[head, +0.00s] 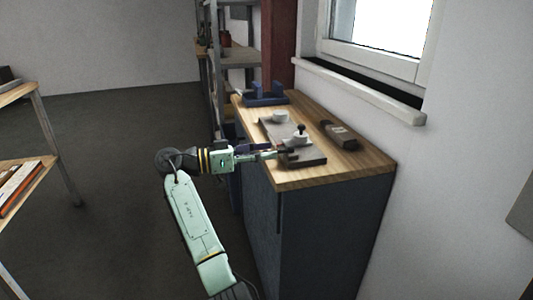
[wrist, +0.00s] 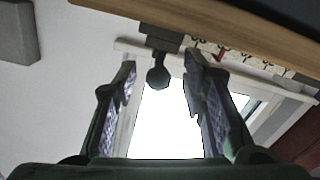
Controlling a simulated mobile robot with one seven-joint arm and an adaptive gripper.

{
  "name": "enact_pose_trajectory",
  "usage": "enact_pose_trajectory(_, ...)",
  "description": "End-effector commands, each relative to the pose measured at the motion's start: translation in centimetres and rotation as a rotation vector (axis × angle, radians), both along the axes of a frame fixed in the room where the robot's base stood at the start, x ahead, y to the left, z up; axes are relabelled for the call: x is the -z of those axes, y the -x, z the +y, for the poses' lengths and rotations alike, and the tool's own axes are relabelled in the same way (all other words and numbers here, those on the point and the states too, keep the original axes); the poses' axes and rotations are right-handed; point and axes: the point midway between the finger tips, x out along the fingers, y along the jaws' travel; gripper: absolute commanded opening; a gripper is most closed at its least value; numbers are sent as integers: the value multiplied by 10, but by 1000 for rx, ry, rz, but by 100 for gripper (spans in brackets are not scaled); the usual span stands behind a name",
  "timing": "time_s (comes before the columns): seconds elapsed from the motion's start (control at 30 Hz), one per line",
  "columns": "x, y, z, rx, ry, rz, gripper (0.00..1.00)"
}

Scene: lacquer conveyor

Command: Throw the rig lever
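The rig (head: 312,158) is a grey plate with raised parts on the wooden bench top. A small black knob (head: 300,128) stands on it in the head view. In the wrist view, a dark ball-ended lever (wrist: 158,76) sticks out of a dark block (wrist: 160,38) and shows between my fingertips. My gripper (wrist: 160,70) is open there, with a gap to either side of the ball. In the head view, my gripper (head: 276,154) is at the rig's near left edge; its fingertips are too small to tell contact.
The wooden bench top (head: 350,168) stands under a window (head: 380,25). A pale marked strip (wrist: 235,60) shows beside the lever.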

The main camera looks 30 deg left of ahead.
Motion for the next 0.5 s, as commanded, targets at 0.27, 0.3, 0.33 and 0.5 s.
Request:
enact_pose_trajectory(0.27, -1, 41, 40, -4, 1, -2, 38)
enact_pose_trajectory(0.3, -1, 47, 46, -4, 1, -2, 38)
enact_pose_trajectory(0.33, -1, 51, 51, -5, 1, -1, 38)
enact_pose_trajectory(0.5, -1, 71, 70, -3, 1, -1, 38)
